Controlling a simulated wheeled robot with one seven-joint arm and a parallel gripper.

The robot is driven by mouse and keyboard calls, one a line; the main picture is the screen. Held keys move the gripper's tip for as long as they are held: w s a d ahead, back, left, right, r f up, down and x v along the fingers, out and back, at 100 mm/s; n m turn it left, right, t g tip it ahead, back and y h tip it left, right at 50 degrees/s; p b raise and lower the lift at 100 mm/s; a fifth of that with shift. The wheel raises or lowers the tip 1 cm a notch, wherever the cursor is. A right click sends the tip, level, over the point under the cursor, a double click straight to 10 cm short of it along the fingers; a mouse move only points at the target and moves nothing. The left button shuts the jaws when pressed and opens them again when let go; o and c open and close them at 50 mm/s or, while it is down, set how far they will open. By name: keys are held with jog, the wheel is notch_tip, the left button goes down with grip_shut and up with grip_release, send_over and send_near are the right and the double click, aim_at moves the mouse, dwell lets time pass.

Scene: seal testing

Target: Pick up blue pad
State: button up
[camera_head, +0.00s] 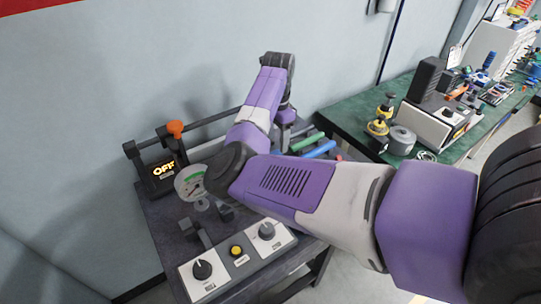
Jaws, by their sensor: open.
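A blue, bar-like piece (320,150) shows at the far right end of the dark workbench, just right of my arm. It may be the blue pad, and my arm hides part of that area. A green bar-like piece (307,140) lies beside it. My gripper (285,143) points down from the wrist, a little left of the green and blue pieces. It is small in view and its fingertips are partly hidden by my forearm. It is open, and nothing shows between its fingers.
A green table (350,117) with several tools stands at right. A grey wall is behind the workbench.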

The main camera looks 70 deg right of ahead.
aim_at(275, 153)
jog(key=shift+w+a+f+p, duration=0.1)
jog(key=shift+f+p, duration=0.15)
jog(key=shift+f, duration=0.8)
jog(key=shift+a+f+p, duration=0.15)
jog(key=shift+f+p, duration=0.1)
jog(key=shift+f, duration=0.8)
jog(key=shift+w+a+f+p, duration=0.1)
jog(key=shift+f+p, duration=0.15)
jog(key=shift+f, duration=0.8)
grip_shut()
